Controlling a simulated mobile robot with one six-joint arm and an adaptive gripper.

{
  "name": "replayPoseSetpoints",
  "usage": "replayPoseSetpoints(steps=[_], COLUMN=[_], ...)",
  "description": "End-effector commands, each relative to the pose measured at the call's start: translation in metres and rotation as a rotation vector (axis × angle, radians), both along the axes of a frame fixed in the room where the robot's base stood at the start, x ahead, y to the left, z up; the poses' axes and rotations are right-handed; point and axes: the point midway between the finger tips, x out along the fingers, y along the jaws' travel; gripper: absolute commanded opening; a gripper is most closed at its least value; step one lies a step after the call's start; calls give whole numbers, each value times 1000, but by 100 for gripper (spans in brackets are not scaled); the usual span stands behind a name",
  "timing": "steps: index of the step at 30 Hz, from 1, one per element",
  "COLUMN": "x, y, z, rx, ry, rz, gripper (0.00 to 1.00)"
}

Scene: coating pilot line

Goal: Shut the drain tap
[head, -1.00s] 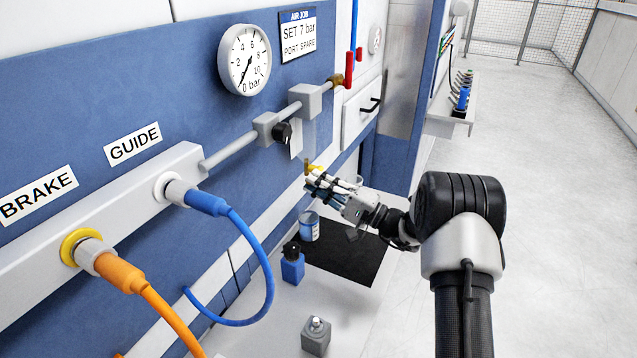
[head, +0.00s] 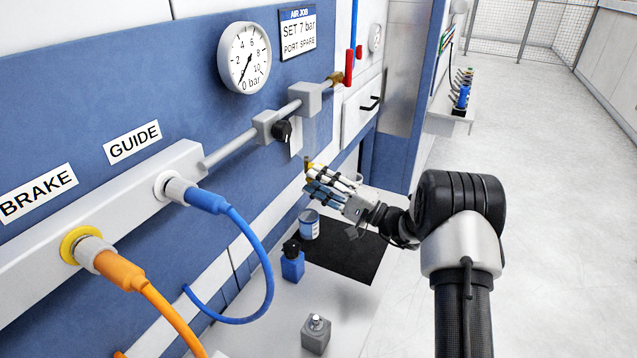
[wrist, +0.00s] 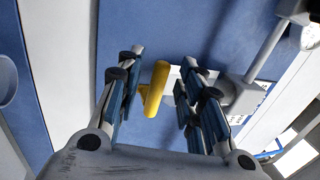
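The drain tap's yellow lever (wrist: 155,88) stands between the fingers of my gripper (wrist: 162,62) in the wrist view. A gap shows between the lever and the fingers on both sides. The gripper is open and does not hold the lever. In the head view the tap (head: 309,163) shows as a small brass and yellow part under the pipe fittings, and my gripper (head: 309,180) is at it, with its fingers hiding part of the lever.
The pressure gauge (head: 244,57) has its needle near 0. A black knob (head: 283,131) sits on the pipe above the tap. A red lever (head: 349,68) is at the pipe's far end. Below are a can (head: 309,226), a blue bottle (head: 292,264) and a black mat (head: 345,258).

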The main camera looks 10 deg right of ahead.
Motion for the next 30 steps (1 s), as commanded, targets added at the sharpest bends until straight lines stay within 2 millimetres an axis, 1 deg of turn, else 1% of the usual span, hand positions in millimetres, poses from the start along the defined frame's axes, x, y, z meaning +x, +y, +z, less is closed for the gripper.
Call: replayPoseSetpoints(steps=[5,8,18,21,25,30], x=[-2,-8,-47,-57,-65,-68], y=[-3,-12,-68,-81,-91,-94], z=[-1,-4,-23,-26,-30,-31], rx=[0,1,1,1,0,0], ry=[0,1,2,0,0,0], rz=[-1,-2,-5,-4,-2,0], gripper=[34,34,34,34,34,34])
